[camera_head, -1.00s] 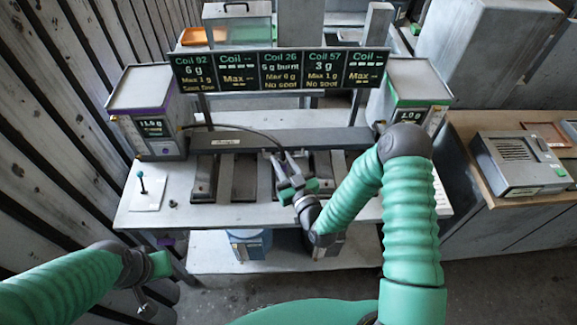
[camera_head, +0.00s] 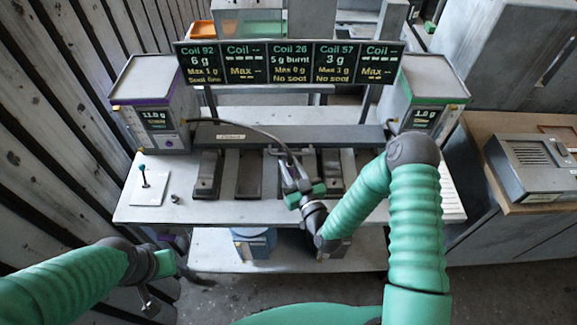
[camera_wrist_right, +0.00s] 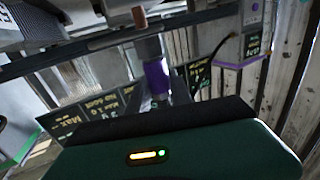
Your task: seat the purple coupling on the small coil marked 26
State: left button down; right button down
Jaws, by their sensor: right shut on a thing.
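The purple coupling (camera_wrist_right: 155,77) shows in the right wrist view, held upright between the fingers of my right gripper (camera_wrist_right: 160,95). In the head view my right gripper (camera_head: 289,172) is over the middle of the bench, at the end of a dark hose; the coupling is too small to make out there. The small coil marked 26 cannot be picked out; the gripper covers part of the row beneath the Coil 26 panel (camera_head: 290,65). Whether the coupling touches anything below is hidden. My left gripper (camera_head: 152,285) hangs low at left, off the bench; its jaws are unclear.
Dark blocks (camera_head: 206,174) stand in a row on the bench (camera_head: 150,214), on both sides of the right gripper. A purple-trimmed box (camera_head: 150,90) stands left, a green-trimmed box (camera_head: 430,78) right. A small lever (camera_head: 143,175) stands at front left. A grey bar (camera_head: 225,137) runs behind.

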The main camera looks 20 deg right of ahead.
pick_arm(q)
jog(key=shift+d, duration=0.5)
pick_arm(e)
jog(key=shift+s+d, duration=0.1)
jog(key=shift+d, duration=0.5)
pick_arm(q)
jog(key=shift+a, duration=0.1)
pick_arm(e)
jog(key=shift+a, duration=0.1)
jog(key=shift+a, duration=0.65)
pick_arm(q)
jog(key=shift+a+f, duration=0.1)
jog(key=shift+a, duration=0.1)
jog(key=shift+d, duration=0.1)
jog(key=shift+f, duration=0.1)
